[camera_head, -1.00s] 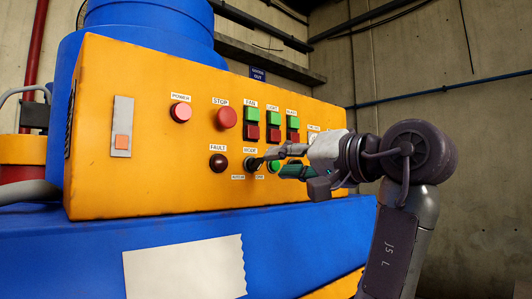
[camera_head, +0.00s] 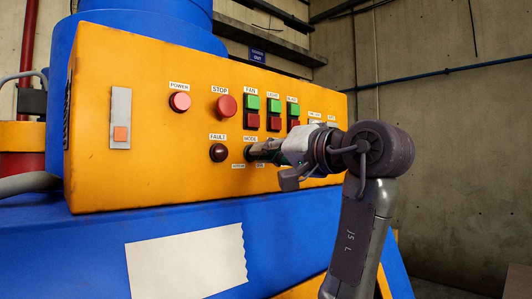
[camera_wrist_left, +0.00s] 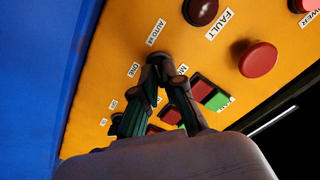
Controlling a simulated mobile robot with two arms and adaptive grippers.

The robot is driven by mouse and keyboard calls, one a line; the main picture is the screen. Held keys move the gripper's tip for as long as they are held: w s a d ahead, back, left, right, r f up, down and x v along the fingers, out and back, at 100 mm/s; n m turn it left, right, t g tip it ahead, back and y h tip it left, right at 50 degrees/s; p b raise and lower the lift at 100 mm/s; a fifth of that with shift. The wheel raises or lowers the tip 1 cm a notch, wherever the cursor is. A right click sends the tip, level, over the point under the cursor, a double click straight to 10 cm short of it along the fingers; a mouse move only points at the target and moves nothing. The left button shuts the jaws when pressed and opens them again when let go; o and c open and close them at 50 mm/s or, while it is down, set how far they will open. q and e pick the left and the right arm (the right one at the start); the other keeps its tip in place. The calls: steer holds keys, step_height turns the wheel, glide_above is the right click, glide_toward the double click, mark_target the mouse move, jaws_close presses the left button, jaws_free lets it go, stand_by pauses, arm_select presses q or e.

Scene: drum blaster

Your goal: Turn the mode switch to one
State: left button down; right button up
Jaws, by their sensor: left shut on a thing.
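The mode switch is on the orange control panel (camera_head: 150,100), below the MODE label (camera_head: 250,139), and is covered by my left gripper (camera_head: 251,153) in the head view. In the wrist view my left gripper (camera_wrist_left: 158,62) has its fingertips close together at the switch position, between the AUTO label (camera_wrist_left: 156,32) and the ONE label (camera_wrist_left: 133,70). The fingers are shut on the switch knob, which is mostly hidden, so its pointing direction cannot be told. My right gripper is not in view.
The red FAULT lamp (camera_head: 218,152) is just left of the switch. The red STOP button (camera_head: 226,106), pink POWER button (camera_head: 180,102) and green-and-red FAN buttons (camera_head: 251,112) are close above. A blue surface (camera_head: 90,245) is below the panel.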

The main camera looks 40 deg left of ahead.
arm_select(q)
steer(key=shift+n+b, duration=0.3)
steer(key=shift+n, duration=0.1)
steer(key=shift+n+b, duration=1.4)
steer(key=shift+n, duration=6.1)
steer(key=c, duration=1.3)
jaws_free()
steer(key=shift+o, duration=0.2)
steer(key=shift+d, duration=0.15)
